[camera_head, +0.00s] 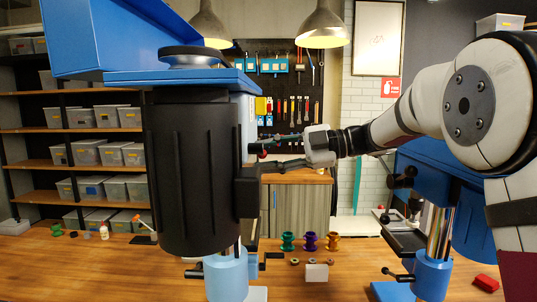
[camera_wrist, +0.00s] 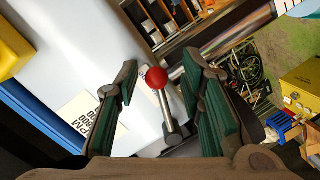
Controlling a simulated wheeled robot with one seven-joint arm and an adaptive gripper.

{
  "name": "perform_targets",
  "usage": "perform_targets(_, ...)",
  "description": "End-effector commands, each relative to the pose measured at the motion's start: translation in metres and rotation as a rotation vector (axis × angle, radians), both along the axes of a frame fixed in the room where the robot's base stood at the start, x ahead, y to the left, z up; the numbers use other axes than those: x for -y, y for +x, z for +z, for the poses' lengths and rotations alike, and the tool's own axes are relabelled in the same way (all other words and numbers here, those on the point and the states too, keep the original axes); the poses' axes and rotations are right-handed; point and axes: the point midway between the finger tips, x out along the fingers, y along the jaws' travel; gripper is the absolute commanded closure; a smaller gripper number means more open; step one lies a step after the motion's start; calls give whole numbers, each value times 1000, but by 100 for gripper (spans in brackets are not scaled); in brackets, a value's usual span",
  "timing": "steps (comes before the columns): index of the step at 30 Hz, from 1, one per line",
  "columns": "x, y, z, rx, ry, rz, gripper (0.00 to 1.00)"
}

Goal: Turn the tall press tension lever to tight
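The tall press (camera_head: 198,170) stands at the left in the head view, with a black ribbed motor body under a blue top. In the wrist view its pale housing (camera_wrist: 90,45) fills the left side. My gripper (camera_wrist: 160,62) is open, with one green-padded finger on each side of the lever; I see gaps on both sides. In the head view my gripper (camera_head: 272,152) is at the right side of the press; the lever is barely visible there.
A second blue press (camera_head: 432,275) stands at the right, under my arm. Coloured spools (camera_head: 310,241), small parts and a white block (camera_head: 316,273) lie on the wooden bench (camera_head: 120,275). A red block (camera_head: 487,283) is at the right. Shelves with bins are behind.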

Motion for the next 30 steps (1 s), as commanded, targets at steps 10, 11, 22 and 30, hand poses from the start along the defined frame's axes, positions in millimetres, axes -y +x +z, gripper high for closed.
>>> perform_targets(10,4,0,2,4,2,-2,62)
perform_targets(11,7,0,3,4,2,-2,62)
perform_targets(22,61,-5,12,4,2,-2,62)
perform_targets(30,74,-7,14,2,1,1,62)
